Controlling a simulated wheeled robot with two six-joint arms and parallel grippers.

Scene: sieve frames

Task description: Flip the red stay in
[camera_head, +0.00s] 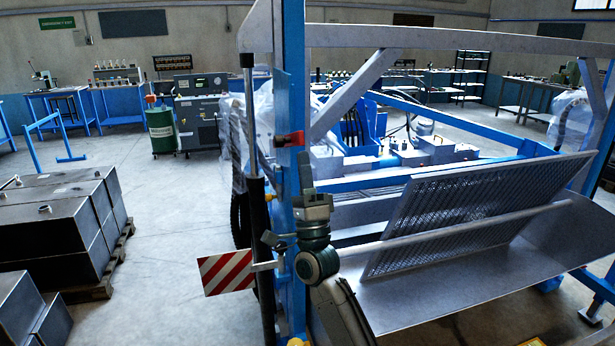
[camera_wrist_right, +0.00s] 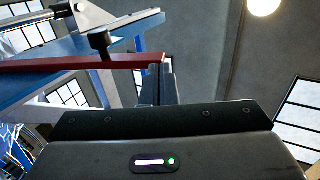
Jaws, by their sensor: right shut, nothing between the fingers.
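My right gripper (camera_head: 304,162) points up beside the post, just below the stay. Its fingers (camera_wrist_right: 160,72) are shut and empty, close to the bar's end; I cannot tell whether they touch. My left gripper is out of view.
The blue post (camera_head: 292,80) stands close to my right arm. A tilted mesh sieve frame (camera_head: 450,210) leans over a grey metal tray (camera_head: 470,285) at right. A striped red-white plate (camera_head: 227,273) sticks out left. Dark boxes (camera_head: 45,240) stand at far left; floor between is clear.

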